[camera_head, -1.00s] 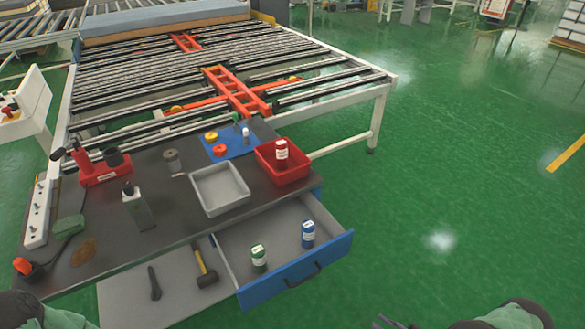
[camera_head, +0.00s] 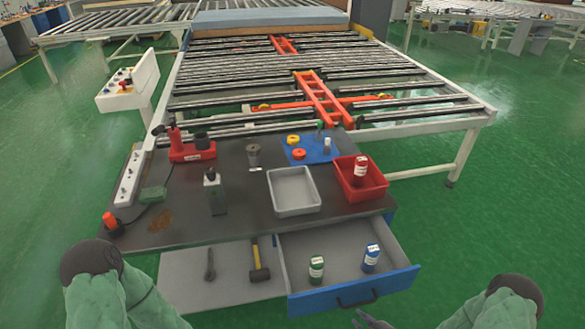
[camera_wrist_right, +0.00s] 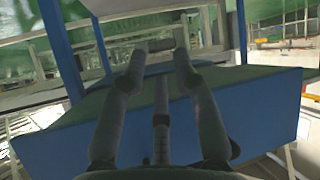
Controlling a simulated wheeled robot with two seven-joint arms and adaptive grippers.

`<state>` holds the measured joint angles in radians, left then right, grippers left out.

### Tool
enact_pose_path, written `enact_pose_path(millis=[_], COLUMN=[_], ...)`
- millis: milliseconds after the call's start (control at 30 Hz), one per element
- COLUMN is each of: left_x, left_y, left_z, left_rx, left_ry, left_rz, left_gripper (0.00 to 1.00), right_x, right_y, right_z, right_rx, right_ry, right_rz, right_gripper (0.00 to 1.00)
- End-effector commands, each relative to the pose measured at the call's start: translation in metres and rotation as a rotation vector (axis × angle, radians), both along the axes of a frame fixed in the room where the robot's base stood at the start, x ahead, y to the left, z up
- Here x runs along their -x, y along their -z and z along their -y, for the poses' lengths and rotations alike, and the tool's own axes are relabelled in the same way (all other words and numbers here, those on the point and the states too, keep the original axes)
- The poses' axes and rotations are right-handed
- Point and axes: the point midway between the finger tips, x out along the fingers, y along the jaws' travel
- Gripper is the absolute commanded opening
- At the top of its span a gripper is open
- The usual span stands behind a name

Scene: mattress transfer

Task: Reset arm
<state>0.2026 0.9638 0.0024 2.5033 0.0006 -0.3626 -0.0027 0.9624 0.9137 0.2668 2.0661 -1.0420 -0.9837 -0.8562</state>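My right gripper (camera_head: 369,320) shows only its dark fingertips at the bottom edge of the head view, just in front of the drawer handle (camera_head: 357,298). In the right wrist view my right gripper (camera_wrist_right: 159,55) has its two fingers apart with nothing visibly clasped. The blue drawer front (camera_wrist_right: 265,105) lies beyond them in that view. My left arm (camera_head: 115,295) comes in at the bottom left of the head view, but my left gripper is out of sight.
The blue drawer (camera_head: 400,279) stands open, holding a green bottle (camera_head: 316,270) and a blue bottle (camera_head: 371,258). A grey tray (camera_head: 297,209) and a red bin (camera_head: 378,190) sit on the dark worktop (camera_head: 240,220). Green floor to the right is clear.

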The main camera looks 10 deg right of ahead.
Motion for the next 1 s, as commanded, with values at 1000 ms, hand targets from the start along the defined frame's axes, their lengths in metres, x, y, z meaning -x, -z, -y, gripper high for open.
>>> enact_pose_path(millis=[1000], left_x=[0.000], left_y=[-0.006], left_z=[0.000], left_rx=[0.000], left_ry=[0.000], left_rz=[0.000], left_gripper=[0.40], right_x=[0.118], right_y=[-0.025], right_z=[-0.204], right_rx=[-0.390], right_ry=[0.641], right_rz=[-1.160], right_gripper=[0.30])
